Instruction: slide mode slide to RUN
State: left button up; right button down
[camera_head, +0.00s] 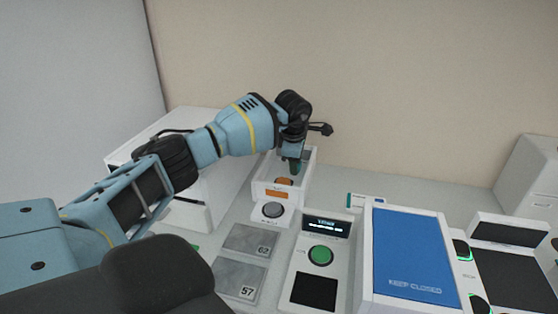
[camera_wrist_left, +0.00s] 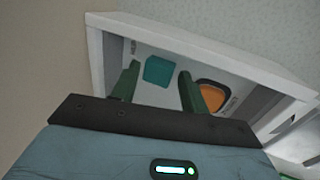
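The mode slide appears to be the white open-fronted box (camera_head: 304,188) at the back centre of the head view; its white wall (camera_wrist_left: 95,45) also shows in the left wrist view. Inside are a teal square piece (camera_wrist_left: 158,70) and an orange rounded patch (camera_wrist_left: 216,97) with small lettering too blurred to read. My left gripper (camera_head: 294,165) points down into the box. In the left wrist view its green fingers (camera_wrist_left: 159,74) are apart, with the teal piece showing between them; contact cannot be told. My right gripper is not in view.
A round grey button (camera_head: 273,210) sits in front of the box. Grey plates marked 62 (camera_head: 250,240) and 57 (camera_head: 240,278) lie nearer. A panel with a green button (camera_head: 321,255) and a blue-lidded case (camera_head: 412,250) stand to the right. The wall is close behind.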

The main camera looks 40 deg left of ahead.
pick_arm(q)
jog(key=shift+r, duration=0.1)
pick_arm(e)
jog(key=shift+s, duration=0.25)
pick_arm(q)
jog(key=shift+r, duration=0.1)
jog(key=shift+r, duration=0.25)
jog(key=shift+r+p, duration=0.9)
jog(key=shift+r, duration=1.3)
jog(key=shift+r+p, duration=0.3)
jog(key=shift+r, duration=0.7)
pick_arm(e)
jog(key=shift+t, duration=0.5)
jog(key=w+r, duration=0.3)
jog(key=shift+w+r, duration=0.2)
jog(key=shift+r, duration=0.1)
pick_arm(q)
jog(key=shift+f, duration=0.1)
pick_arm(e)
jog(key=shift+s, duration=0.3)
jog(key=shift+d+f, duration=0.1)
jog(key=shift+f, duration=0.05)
